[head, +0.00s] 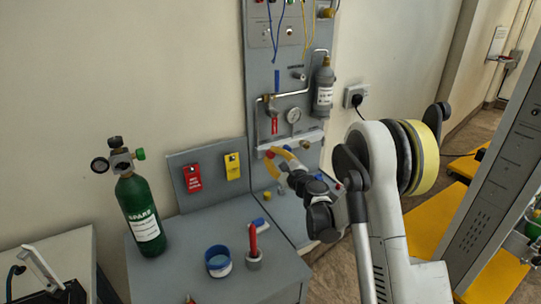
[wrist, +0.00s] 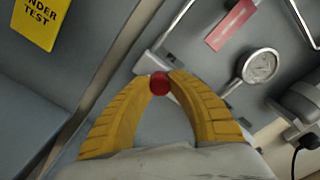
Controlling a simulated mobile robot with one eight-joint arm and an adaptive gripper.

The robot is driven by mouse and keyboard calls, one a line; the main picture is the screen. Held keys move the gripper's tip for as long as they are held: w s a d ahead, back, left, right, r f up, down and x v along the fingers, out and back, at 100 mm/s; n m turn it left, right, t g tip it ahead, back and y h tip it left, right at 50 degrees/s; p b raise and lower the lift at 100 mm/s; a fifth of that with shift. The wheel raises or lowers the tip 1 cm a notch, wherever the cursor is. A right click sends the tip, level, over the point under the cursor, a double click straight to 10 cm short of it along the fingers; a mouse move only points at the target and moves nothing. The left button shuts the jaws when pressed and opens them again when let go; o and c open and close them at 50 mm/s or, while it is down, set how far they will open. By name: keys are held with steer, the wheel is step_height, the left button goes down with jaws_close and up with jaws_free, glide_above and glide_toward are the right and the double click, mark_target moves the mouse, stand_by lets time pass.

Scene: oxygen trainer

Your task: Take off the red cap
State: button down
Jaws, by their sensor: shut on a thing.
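The red cap (wrist: 159,84) is a small round red piece in the wrist view, pinched between the tips of my two yellow fingers. My gripper (wrist: 160,80) is shut on it. In the head view my gripper (head: 268,152) is at the grey upright panel (head: 258,75), just under the round gauge and by the light ledge.
A pressure gauge (head: 293,115), a red tag (head: 275,126) and a grey cylinder (head: 324,85) are close above my gripper. A green bottle (head: 141,213), a blue-rimmed cup (head: 218,262) and a red stick in a holder (head: 254,243) stand on the grey bench (head: 190,288).

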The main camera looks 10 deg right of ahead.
steer(key=shift+n, duration=1.7)
steer(key=shift+n, duration=1.7)
steer(key=shift+n, duration=1.8)
steer(key=n, duration=0.3)
